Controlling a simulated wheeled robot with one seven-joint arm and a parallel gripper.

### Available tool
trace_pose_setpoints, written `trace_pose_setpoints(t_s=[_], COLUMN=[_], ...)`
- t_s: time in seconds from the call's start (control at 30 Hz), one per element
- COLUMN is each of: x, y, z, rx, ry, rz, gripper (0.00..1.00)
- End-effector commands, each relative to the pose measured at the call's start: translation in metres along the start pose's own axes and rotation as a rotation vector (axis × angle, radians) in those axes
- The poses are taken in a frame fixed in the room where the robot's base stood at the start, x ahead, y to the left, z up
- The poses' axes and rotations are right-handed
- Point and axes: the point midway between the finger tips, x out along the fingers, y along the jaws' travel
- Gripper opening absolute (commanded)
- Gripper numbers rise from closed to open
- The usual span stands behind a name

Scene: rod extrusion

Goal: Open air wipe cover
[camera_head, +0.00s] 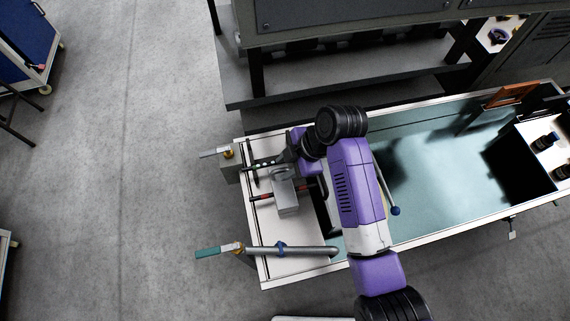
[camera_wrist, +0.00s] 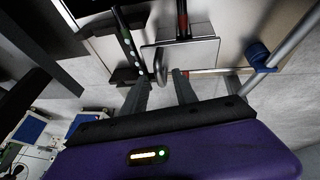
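A grey metal block with a lid-like plate, which looks like the air wipe (camera_head: 286,196), stands on the white left end of the long trough. In the wrist view its square grey cover plate (camera_wrist: 195,53) shows close ahead, with a red and black rod behind it. My gripper (camera_wrist: 161,78) has its two fingers apart. The plate's left edge lies near the gap between the fingertips; I cannot tell if they touch it. In the head view my wrist is just above and right of the block, and the fingers are hard to make out.
A black rod with green marks (camera_wrist: 125,38) is close to the left finger. A grey pipe with a blue clamp (camera_head: 281,248) lies on the near side. A blue-tipped lever (camera_head: 394,210) stands right of my arm. A grey bench (camera_head: 300,80) is behind the trough.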

Motion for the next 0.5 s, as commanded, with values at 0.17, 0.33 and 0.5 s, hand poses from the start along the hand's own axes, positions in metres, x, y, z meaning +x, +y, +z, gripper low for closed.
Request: trace_pose_setpoints(t_s=[0.17,0.33,0.5], x=[0.0047,0.0046,0.0044], y=[-0.0001,-0.0001,0.0000], z=[0.0003,0.0003,0.0003], rx=[0.001,0.001,0.001], ry=[0.000,0.000,0.000], rz=[0.000,0.001,0.001], gripper=[0.34,0.32,0.00])
